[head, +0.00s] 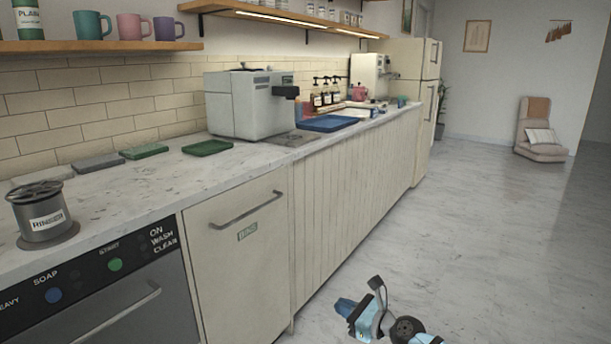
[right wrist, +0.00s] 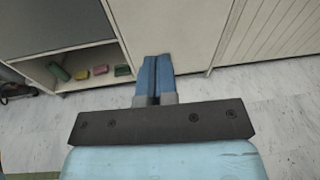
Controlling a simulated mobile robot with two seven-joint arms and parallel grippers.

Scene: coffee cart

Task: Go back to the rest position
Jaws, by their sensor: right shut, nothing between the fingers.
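My right gripper (head: 346,306) is low at the bottom of the head view, out over the floor to the right of the counter front. In the right wrist view its two blue fingers (right wrist: 157,75) lie side by side, shut and empty. They point toward the base of a pale cabinet front (right wrist: 172,30). My left gripper is not in view.
The marble counter (head: 110,190) runs along the left, with a grey machine (head: 250,103) and a rinser (head: 42,212) on it. Below it are a dishwasher (head: 120,290) and cabinet fronts. An open cubby holds several small coloured blocks (right wrist: 82,73). The floor (head: 470,220) to the right is clear.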

